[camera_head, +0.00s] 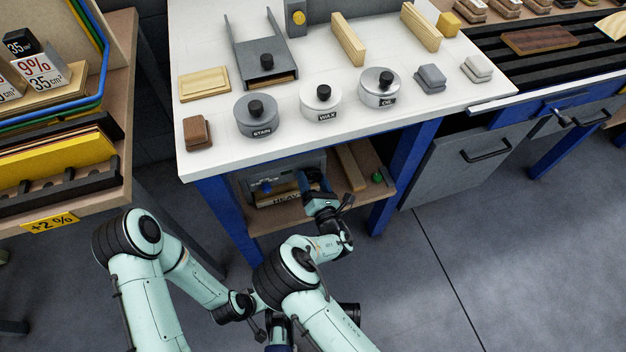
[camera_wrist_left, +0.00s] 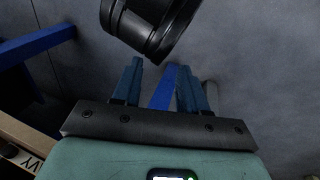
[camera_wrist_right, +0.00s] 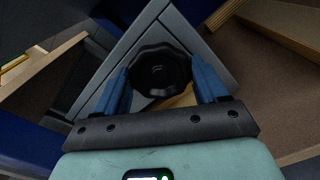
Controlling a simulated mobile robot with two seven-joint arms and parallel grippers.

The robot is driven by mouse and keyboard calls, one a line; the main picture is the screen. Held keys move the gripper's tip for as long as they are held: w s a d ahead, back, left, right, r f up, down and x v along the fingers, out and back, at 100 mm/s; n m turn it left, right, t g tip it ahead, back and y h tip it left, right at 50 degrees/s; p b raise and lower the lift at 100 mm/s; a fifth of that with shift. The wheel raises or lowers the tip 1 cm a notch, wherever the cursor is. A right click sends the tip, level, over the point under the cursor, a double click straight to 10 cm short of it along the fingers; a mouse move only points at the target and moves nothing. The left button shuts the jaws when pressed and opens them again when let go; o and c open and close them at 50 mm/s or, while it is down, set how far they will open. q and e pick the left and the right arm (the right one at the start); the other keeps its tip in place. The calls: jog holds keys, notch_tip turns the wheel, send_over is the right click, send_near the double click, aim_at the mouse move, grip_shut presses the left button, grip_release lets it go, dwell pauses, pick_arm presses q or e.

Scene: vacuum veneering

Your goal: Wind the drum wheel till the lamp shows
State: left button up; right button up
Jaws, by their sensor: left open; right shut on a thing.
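The drum wheel (camera_wrist_right: 160,70) is a black, scalloped knob on a grey angular housing (camera_wrist_right: 185,35) in the right wrist view. My right gripper (camera_wrist_right: 162,82) is shut on it, with one blue finger on each side. In the head view my right gripper (camera_head: 312,184) reaches under the white bench to the grey unit (camera_head: 285,170) on the lower shelf, and the wheel is hidden there. My left gripper (camera_wrist_left: 160,88) is open and empty above the floor, with a black arm part of mine close in front. I cannot make out a lit lamp.
The lower shelf (camera_head: 290,216) also holds a wooden strip (camera_head: 350,168) and a small green item (camera_head: 377,176). Blue bench legs (camera_head: 403,170) stand either side. The white bench top (camera_head: 220,165) carries tins and blocks. Open floor (camera_head: 480,250) lies to the right.

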jog(key=o, duration=1)
jog(key=shift+o, duration=0.2)
jog(key=shift+s, duration=0.1)
pick_arm(q)
jog(key=shift+g+h, duration=0.3)
jog(key=shift+g, duration=0.2)
jog(key=s, duration=0.1)
jog(key=s+d+r+p, duration=0.1)
jog(key=s+r+p, duration=0.1)
jog(key=shift+s+d+r, duration=0.15)
jog(key=shift+d+r, duration=0.1)
jog(key=shift+d, duration=0.05)
pick_arm(e)
jog(key=v, duration=1.3)
jog(key=shift+s, duration=0.15)
jog(key=shift+c, duration=0.2)
